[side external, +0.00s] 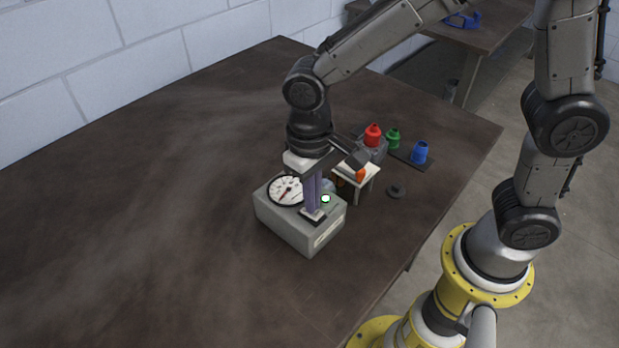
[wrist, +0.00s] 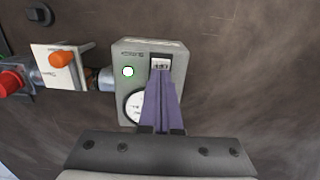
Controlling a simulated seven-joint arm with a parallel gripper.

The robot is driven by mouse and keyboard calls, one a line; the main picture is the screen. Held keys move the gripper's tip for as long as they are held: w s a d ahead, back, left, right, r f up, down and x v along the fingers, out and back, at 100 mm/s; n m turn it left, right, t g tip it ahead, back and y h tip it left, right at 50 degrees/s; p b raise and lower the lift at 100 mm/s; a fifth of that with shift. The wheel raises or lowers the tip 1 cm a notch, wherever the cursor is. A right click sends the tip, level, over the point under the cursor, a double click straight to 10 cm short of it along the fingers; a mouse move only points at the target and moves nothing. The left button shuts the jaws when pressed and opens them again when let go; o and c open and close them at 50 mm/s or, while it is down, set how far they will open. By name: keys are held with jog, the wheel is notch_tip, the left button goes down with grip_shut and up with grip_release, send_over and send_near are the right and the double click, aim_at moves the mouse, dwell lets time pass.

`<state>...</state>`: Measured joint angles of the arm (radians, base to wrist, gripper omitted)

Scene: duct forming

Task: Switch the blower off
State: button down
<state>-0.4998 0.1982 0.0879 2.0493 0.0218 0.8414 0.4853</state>
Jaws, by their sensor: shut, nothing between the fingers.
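The blower box (side external: 288,228) is a grey unit on the brown table, with a round white dial (side external: 285,190) on top and a lit white-green lamp (side external: 325,198). A small dark switch plate (side external: 313,218) sits near its front edge. My gripper (side external: 314,209) points down with its purple fingers shut and empty, the tips at the switch plate. In the wrist view the fingertips reach the switch (wrist: 160,64), and the lamp (wrist: 128,72) shows lit to its left. The fingers partly cover the dial (wrist: 134,107). I cannot tell whether the tips touch the switch.
A small white stand with an orange piece (side external: 361,174) is beside the box. Behind it are red (side external: 373,134), green (side external: 393,138) and blue (side external: 420,151) nozzle-like pieces. A small dark round piece (side external: 397,192) lies to the right. The table's left side is clear.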

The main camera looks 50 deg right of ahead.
aim_at(303, 209)
notch_tip(303, 209, up, 14)
jog(key=w, duration=0.2)
jog(key=shift+w+f, duration=0.15)
jog(key=shift+f, duration=0.05)
